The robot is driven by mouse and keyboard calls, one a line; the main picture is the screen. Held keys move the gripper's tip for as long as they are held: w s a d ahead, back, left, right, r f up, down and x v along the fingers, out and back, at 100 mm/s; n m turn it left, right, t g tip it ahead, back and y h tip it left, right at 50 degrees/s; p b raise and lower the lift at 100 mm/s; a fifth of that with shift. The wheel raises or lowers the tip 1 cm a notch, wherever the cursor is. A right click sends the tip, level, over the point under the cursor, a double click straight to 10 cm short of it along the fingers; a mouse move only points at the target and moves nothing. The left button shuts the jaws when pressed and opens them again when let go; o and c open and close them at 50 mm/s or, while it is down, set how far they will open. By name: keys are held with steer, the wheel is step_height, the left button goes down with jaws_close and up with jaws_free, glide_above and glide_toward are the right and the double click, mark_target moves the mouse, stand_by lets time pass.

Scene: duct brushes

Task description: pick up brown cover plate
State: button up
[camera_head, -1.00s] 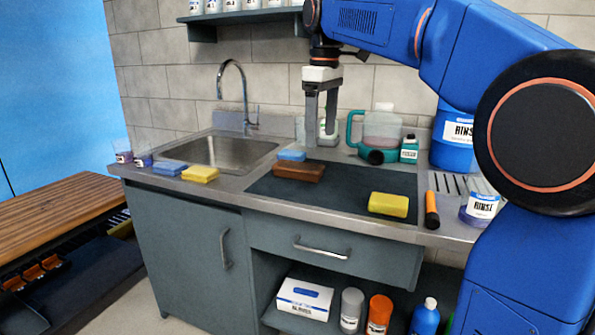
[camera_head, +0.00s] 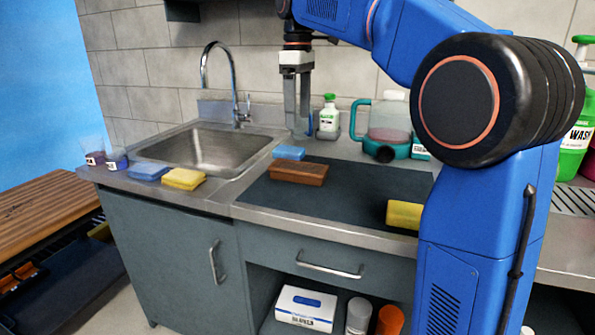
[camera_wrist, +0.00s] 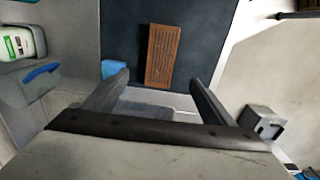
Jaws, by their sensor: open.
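The brown cover plate (camera_head: 298,172) is a slatted rectangular block lying flat on the dark mat (camera_head: 345,193), right of the sink. In the wrist view the brown cover plate (camera_wrist: 162,55) lies lengthwise, ahead of and between my fingertips. My gripper (camera_head: 297,128) is open and empty, pointing down above the back of the counter, behind and above the plate in the head view. Its two fingers also show in the wrist view (camera_wrist: 159,82), apart from the plate.
A blue sponge (camera_head: 288,153) sits close behind the plate. A yellow sponge (camera_head: 404,215) lies at the mat's right, partly hidden by my arm. A white bottle (camera_head: 328,120) and a teal jug (camera_head: 388,125) stand at the back. The sink (camera_head: 210,150) is left.

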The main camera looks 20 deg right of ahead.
glide_above(299, 166)
step_height(299, 166, down, 9)
steer(key=shift+a, duration=0.1)
steer(key=shift+s+f, duration=0.2)
steer(key=shift+f, duration=2.55)
steer(key=shift+c, duration=0.3)
steer(key=c, duration=1.3)
steer(key=shift+r, duration=0.15)
step_height(299, 166, up, 10)
steer(key=shift+f, duration=0.1)
